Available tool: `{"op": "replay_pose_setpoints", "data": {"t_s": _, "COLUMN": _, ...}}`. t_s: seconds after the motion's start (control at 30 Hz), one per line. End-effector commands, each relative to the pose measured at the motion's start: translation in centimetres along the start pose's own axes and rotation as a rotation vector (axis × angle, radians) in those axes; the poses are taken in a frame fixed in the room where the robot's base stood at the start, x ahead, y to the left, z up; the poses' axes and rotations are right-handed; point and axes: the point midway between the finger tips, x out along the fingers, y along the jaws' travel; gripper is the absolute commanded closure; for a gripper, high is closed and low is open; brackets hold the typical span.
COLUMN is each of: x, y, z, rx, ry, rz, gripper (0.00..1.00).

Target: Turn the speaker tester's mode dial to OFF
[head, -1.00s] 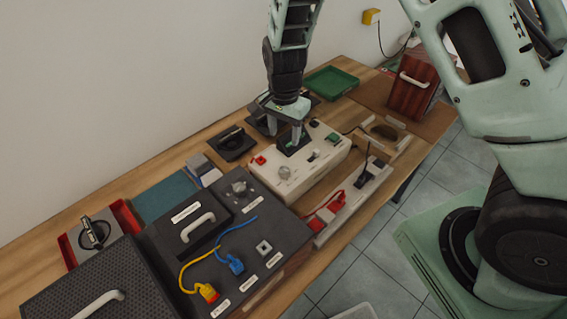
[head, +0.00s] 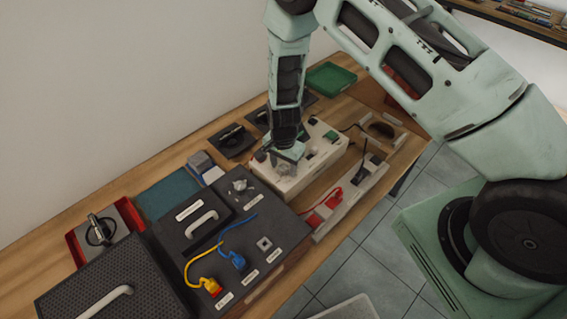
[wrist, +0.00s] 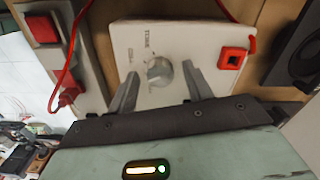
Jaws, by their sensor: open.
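The speaker tester appears to be the cream box (head: 318,158) on the bench. In the wrist view its cream top (wrist: 140,38) carries a round grey dial (wrist: 158,72) with small printed labels, one reading like "TONE". The dial's exact setting is unclear. My gripper (wrist: 160,76) is open, with one finger on each side of the dial; I cannot tell whether they touch it. In the head view my gripper (head: 284,165) is low over the box's near-left end and hides the dial.
A dark box (head: 285,240) with a handle, another knob (head: 240,187) and yellow and blue cables stands at the near left. A power strip (head: 350,200) with red plugs lies along the front. A green tray (head: 330,77) lies behind.

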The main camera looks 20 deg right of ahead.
Motion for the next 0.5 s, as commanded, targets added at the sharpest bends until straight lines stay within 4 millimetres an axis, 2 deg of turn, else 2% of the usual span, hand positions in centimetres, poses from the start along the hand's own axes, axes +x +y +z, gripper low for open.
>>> {"op": "replay_pose_setpoints", "data": {"t_s": 0.17, "x": 0.00, "y": -0.02, "z": 0.00, "rx": 0.000, "ry": 0.000, "rz": 0.000, "gripper": 0.49}}
{"op": "replay_pose_setpoints", "data": {"t_s": 0.3, "x": -0.02, "y": -0.02, "z": 0.00, "rx": 0.000, "ry": 0.000, "rz": 0.000, "gripper": 0.88}}
{"op": "replay_pose_setpoints", "data": {"t_s": 0.33, "x": -0.02, "y": -0.02, "z": 0.00, "rx": 0.000, "ry": 0.000, "rz": 0.000, "gripper": 0.94}}
{"op": "replay_pose_setpoints", "data": {"t_s": 0.5, "x": -0.02, "y": -0.02, "z": 0.00, "rx": -0.003, "ry": 0.000, "rz": 0.000, "gripper": 0.94}}
